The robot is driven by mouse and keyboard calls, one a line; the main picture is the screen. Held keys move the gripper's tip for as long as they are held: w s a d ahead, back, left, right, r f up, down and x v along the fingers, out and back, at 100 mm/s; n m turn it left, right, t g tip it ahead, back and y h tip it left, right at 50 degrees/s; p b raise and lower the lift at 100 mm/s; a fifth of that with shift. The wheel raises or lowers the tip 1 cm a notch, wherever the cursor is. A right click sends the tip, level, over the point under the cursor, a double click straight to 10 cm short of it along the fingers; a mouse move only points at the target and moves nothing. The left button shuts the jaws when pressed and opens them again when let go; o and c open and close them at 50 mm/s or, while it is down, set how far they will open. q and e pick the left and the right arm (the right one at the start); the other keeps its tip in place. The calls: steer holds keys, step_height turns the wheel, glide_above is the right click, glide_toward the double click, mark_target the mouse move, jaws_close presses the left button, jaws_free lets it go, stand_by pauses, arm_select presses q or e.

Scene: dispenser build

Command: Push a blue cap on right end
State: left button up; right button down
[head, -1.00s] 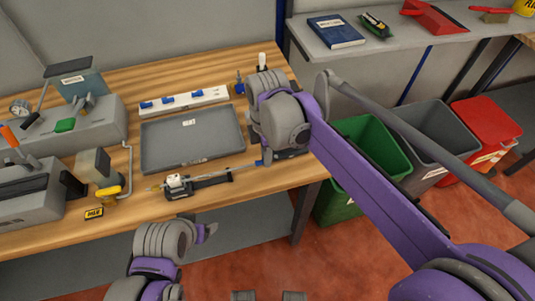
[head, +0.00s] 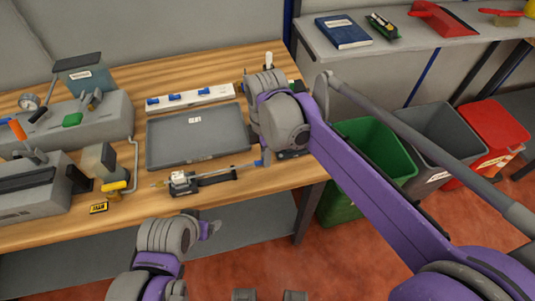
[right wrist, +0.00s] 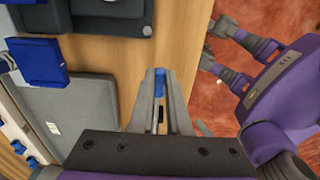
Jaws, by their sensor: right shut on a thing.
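My right gripper (head: 262,162) is at the right end of the thin rod (head: 238,168) by the table's front edge. In the right wrist view my right gripper (right wrist: 160,76) is shut on a small blue cap (right wrist: 159,84). The cap also shows as a blue spot (head: 258,163) at the rod's right end in the head view. Whether it is seated on the rod cannot be told. The rod lies in a small black and white holder (head: 200,180). My left gripper (head: 211,228) is low in front of the table; its opening is unclear.
A white rack (head: 190,97) with several blue pieces stands behind a grey tray (head: 152,150). Grey machines (head: 38,200) fill the table's left side. Green (head: 340,196), grey (head: 436,130) and red (head: 497,128) bins stand right of the table.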

steer(key=shift+s+a, duration=0.1)
steer(key=shift+a, duration=0.15)
steer(key=shift+c, duration=2.4)
jaws_free()
arm_select(q)
steer(key=shift+r, duration=0.1)
arm_select(e)
steer(key=shift+r, duration=0.1)
arm_select(q)
steer(key=r+p, duration=0.1)
steer(key=w+r+p, duration=0.1)
steer(key=r+p, duration=0.2)
steer(key=r, duration=0.1)
steer(key=shift+w+r, duration=0.1)
steer(key=shift+w, duration=0.2)
arm_select(e)
step_height(320, 180, up, 7)
steer(key=s+d+f+m+t, duration=0.2)
steer(key=s+d+f+m, duration=0.2)
steer(key=s+d+m, duration=0.3)
steer(key=s+d+f+m+t, duration=0.3)
steer(key=s+d+f+m, duration=0.2)
steer(key=d+m, duration=0.8)
steer(key=shift+s+d+m, duration=0.35)
steer(key=shift+s+m, duration=0.45)
steer(key=shift+s, duration=0.35)
